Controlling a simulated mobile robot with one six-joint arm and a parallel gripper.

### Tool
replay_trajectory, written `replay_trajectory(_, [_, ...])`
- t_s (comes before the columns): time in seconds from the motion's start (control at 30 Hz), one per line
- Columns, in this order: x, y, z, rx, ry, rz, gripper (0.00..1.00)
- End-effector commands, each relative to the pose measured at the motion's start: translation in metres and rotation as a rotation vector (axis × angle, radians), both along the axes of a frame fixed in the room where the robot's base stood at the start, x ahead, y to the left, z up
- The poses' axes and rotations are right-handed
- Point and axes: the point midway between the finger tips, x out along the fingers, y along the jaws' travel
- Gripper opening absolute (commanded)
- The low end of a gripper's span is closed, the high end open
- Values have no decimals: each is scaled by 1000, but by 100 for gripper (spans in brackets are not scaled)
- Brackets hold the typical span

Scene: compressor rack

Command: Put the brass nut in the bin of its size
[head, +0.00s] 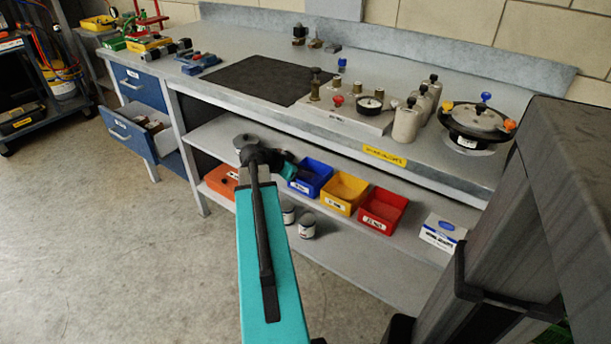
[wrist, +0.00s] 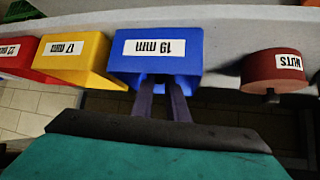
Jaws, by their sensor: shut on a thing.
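My gripper (head: 291,171) is over the lower shelf at the blue bin (head: 318,170). In the wrist view my gripper's two fingers (wrist: 161,88) are close together in front of the blue bin (wrist: 188,65), labelled 19 mm. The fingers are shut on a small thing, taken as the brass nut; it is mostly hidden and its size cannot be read. The yellow bin (head: 345,190), labelled 17 mm, also shows in the wrist view (wrist: 88,70). The red bin (head: 383,210), labelled 22 mm, shows at the wrist view's left edge (wrist: 14,67).
A dark red round container (wrist: 268,72) marked NUTS stands beside the blue bin. Two small tins (head: 306,226) and a white box (head: 442,233) sit on the shelf. The bench top (head: 418,165) overhangs the shelf. A drawer (head: 128,133) stands open at left.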

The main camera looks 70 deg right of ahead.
Motion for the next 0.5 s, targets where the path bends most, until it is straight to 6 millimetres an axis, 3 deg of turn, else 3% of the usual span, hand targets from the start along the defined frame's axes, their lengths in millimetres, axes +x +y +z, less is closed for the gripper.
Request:
replay_trajectory(0.37, [-2,-5,2,144,-85,0,0])
replay_trajectory(0.5, [-1,-3,-13,147,-85,2,0])
